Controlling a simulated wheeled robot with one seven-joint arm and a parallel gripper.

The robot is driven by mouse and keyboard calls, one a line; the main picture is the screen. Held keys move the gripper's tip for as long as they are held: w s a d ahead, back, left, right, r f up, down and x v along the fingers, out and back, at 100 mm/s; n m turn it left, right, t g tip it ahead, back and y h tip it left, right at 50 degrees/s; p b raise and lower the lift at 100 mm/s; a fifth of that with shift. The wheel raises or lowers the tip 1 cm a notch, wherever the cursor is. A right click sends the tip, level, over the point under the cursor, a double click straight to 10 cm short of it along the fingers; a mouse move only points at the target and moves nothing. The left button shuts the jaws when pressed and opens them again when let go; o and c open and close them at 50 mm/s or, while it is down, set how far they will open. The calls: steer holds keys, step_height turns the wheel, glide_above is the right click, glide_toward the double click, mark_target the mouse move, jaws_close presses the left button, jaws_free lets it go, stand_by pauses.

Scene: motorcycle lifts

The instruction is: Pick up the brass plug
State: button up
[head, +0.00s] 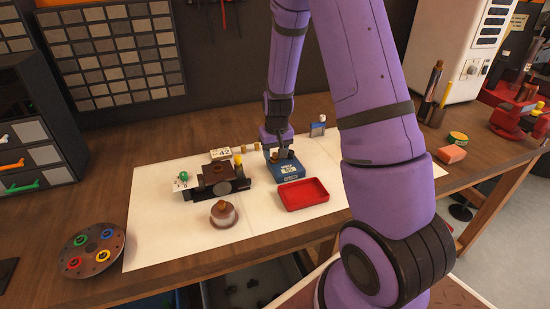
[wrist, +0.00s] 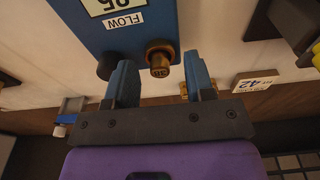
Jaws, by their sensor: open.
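The brass plug (wrist: 160,68) shows in the wrist view as a short brass cylinder with a darker collar, at the edge of the blue block (wrist: 110,35) labelled FLOW. My gripper (wrist: 158,80) is open, with one blue finger on each side of the plug in the picture. The plug looks nearer the right finger, with a gap to the left one. I cannot tell how deep the fingers reach around it. In the head view my gripper (head: 281,155) is at the back of the blue block (head: 291,174) and hides the plug.
A red tray (head: 303,206) lies in front of the block. A dark fixture (head: 216,180) stands to its left, near a 42 tag (head: 220,154) and brass pieces (head: 247,148). A domed part (head: 223,214) sits in front. The white mat (head: 160,240) has bare room at front left.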

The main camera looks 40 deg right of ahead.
steer(key=shift+f, duration=0.15)
jaws_close()
stand_by(0.4)
